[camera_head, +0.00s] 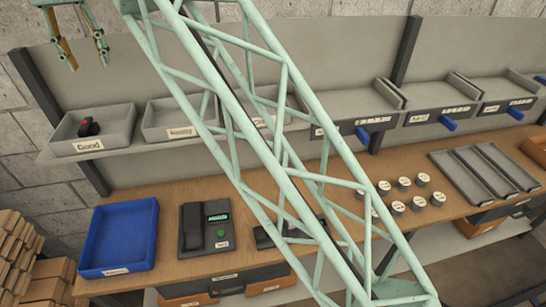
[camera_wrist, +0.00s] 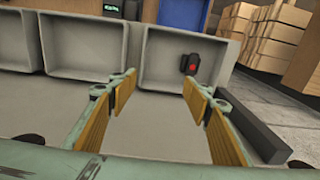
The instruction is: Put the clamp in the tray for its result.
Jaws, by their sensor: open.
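The clamp (camera_head: 88,126), a small black piece with a red part, lies in the grey tray labelled "Good" (camera_head: 93,144) at the left end of the shelf. In the wrist view the clamp (camera_wrist: 191,64) lies in this tray, towards its right side. My gripper (camera_head: 78,55) is above and behind that tray at the upper left. In the wrist view my gripper (camera_wrist: 160,84) is open, with nothing between its yellow pads, and the clamp is apart from the fingers. A tester (camera_head: 206,229) with a lit green display stands on the bench; its text is too small to read surely.
A second labelled grey tray (camera_head: 180,132) stands right of the "Good" tray. An empty blue bin (camera_head: 118,236) is on the bench's left end. Several round white-topped pieces (camera_head: 404,184) stand at right. My green lattice arm hides the middle of the bench.

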